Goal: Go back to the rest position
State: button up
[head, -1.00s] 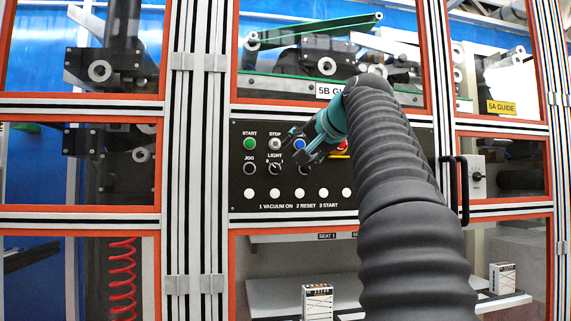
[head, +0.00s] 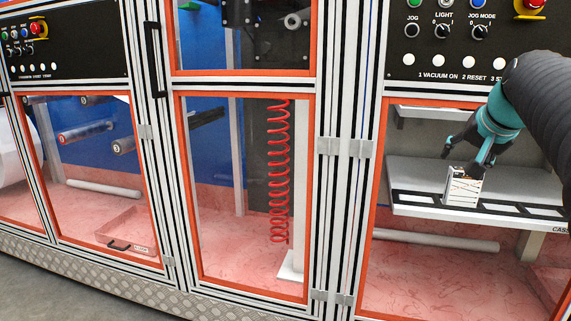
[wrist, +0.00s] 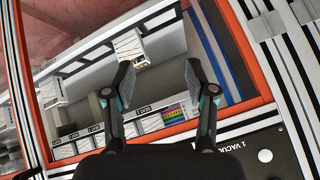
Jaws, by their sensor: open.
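My gripper (head: 484,160) is teal and black, at the right of the head view, pointing down in front of the lower right bay. In the wrist view its two fingers (wrist: 158,82) are spread apart with nothing between them. A small white printed box (head: 462,188) stands on the grey shelf (head: 415,172) just below the fingertips in the head view. In the wrist view a white box (wrist: 130,47) shows beyond the fingers, apart from them. My black sleeved arm comes in from the right edge.
Orange-edged frames and silver posts (head: 335,150) surround the bays. A control panel (head: 450,45) with knobs is above the bay. A red coiled hose (head: 279,175) hangs in the middle bay. A clear tray (head: 125,230) lies at left. Another box (wrist: 50,92) shows in the wrist view.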

jog(key=s+a+f+n+g, duration=0.1)
jog(key=s+a+f+n, duration=0.2)
jog(key=s+a+f, duration=0.7)
jog(key=s+a+f+n+g+y, duration=0.1)
jog(key=s+a+f+n, duration=0.3)
jog(key=s+a+f, duration=0.5)
jog(key=shift+s+a+f+g, duration=0.35)
jog(key=shift+s+f+g, duration=0.15)
jog(key=shift+s+f, duration=2.2)
jog(key=shift+w+f, duration=0.25)
